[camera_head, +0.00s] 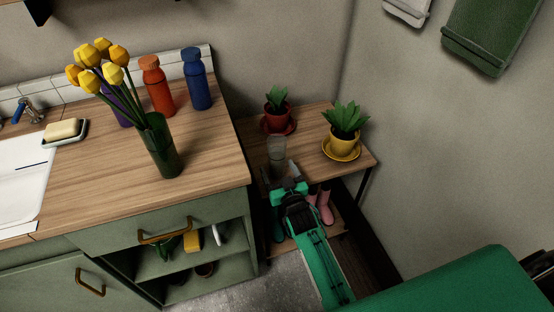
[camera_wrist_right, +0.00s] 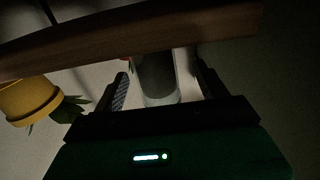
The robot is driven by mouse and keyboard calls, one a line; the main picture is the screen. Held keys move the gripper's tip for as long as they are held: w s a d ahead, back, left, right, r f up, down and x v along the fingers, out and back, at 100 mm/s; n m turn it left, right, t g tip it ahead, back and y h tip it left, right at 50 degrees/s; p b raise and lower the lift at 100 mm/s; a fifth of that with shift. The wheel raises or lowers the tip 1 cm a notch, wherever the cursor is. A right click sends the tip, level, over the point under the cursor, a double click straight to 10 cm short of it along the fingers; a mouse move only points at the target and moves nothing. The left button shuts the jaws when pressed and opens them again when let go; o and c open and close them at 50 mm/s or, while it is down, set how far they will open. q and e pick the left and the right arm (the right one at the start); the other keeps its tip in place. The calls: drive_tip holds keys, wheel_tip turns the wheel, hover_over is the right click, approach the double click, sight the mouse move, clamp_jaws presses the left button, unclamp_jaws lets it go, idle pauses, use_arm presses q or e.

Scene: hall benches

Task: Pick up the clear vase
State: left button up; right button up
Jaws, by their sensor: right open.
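The clear vase (camera_head: 277,148) stands upright on the small wooden bench (camera_head: 312,122), near its left front part. My right gripper (camera_head: 284,178) is open just in front of the vase, at about the level of the bench top. In the right wrist view the vase (camera_wrist_right: 155,82) shows between the two spread fingers of my right gripper (camera_wrist_right: 161,74), apart from the left finger. The picture is dark, and I cannot tell how deep the vase sits between them. My left gripper is not in view.
A red pot (camera_head: 279,121) with a plant stands behind the vase, and a yellow pot (camera_head: 342,146) with a plant stands to its right. The counter (camera_head: 90,175) on the left holds a green vase (camera_head: 160,150) of yellow tulips and several bottles. Pink boots (camera_head: 323,205) stand under the bench.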

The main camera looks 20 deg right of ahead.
sight(275, 160)
drive_tip(key=shift+w+d+f, duration=0.1)
drive_tip(key=shift+w+f, duration=0.05)
drive_tip(key=shift+w, duration=1.15)
drive_tip(key=shift+w+d+f, duration=0.1)
drive_tip(key=shift+w, duration=1.15)
drive_tip(key=c, duration=1.2)
